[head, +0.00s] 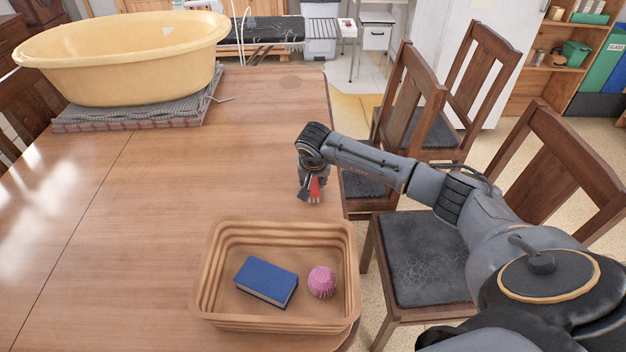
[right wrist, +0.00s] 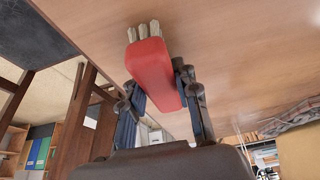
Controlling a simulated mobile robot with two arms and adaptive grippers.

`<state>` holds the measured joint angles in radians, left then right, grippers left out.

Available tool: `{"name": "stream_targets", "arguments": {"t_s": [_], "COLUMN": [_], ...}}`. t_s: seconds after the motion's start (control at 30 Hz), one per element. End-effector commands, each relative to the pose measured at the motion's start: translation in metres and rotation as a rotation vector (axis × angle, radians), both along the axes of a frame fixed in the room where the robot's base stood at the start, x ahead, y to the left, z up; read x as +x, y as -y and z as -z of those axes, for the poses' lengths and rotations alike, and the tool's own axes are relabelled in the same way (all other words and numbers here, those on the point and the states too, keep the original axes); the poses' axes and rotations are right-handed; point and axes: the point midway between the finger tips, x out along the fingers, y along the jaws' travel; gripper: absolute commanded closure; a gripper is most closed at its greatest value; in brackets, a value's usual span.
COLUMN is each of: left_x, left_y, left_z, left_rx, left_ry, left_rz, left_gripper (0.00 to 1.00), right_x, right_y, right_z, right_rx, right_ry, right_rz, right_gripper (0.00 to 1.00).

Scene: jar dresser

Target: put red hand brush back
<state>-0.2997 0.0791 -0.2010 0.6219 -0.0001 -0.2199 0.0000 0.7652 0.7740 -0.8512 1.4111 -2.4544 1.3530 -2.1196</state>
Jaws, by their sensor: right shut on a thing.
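The red hand brush (head: 314,187) is near the table's right edge, beyond the basket, with its pale bristles toward the basket. It also shows in the right wrist view (right wrist: 152,75), with the bristles at its far end. My right gripper (head: 312,180) is shut on the brush; its fingers (right wrist: 163,90) lie on both sides of the red body. I cannot tell whether the brush touches the table. The brown basket (head: 215,275) stands on the table at the near side. My left gripper is not in view.
The basket holds a blue book (head: 266,281) and a pink ball-like item (head: 322,282). A large yellow tub (head: 130,60) stands on a folded grey cloth (head: 150,112) at the far left. Wooden chairs (head: 420,255) line the table's right side. The table's middle (head: 170,200) is clear.

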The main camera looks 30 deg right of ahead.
Motion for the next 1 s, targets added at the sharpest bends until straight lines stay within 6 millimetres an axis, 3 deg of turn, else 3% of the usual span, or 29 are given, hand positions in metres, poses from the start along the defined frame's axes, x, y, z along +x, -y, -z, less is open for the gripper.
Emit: {"name": "stream_targets", "arguments": {"t_s": [0.37, 0.4, 0.5, 0.83, 1.0], "left_x": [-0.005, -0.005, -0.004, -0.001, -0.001], "left_y": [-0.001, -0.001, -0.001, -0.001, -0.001], "left_z": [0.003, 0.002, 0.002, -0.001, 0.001], "left_rx": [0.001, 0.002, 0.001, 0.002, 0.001], "left_ry": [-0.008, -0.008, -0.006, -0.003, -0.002], "left_rz": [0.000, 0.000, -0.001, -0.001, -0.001], "left_gripper": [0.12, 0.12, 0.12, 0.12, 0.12], "right_x": [0.001, 0.001, 0.001, 0.001, -0.004], "right_y": [0.000, 0.000, 0.000, 0.000, -0.002], "right_z": [0.007, 0.007, 0.006, 0.004, -0.012], "right_rx": [0.001, 0.001, 0.001, 0.001, -0.001], "right_ry": [0.004, 0.003, 0.003, 0.002, 0.006], "right_rz": [-0.001, -0.001, -0.001, -0.001, -0.002], "right_gripper": [0.99, 0.65, 0.47, 0.47, 0.47]}}
